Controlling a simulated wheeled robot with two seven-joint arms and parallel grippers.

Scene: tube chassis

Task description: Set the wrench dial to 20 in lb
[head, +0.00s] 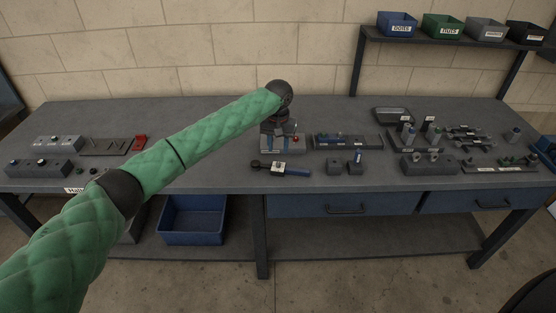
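My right gripper is out of view.
Small dark blocks (335,168) stand right of the wrench, with a tool tray (346,141) behind. Grey control boxes (38,168) stand at the left, and fixtures (430,165) crowd the right. Labelled bins (442,27) sit on a shelf. Bare bench lies left of the wrench.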

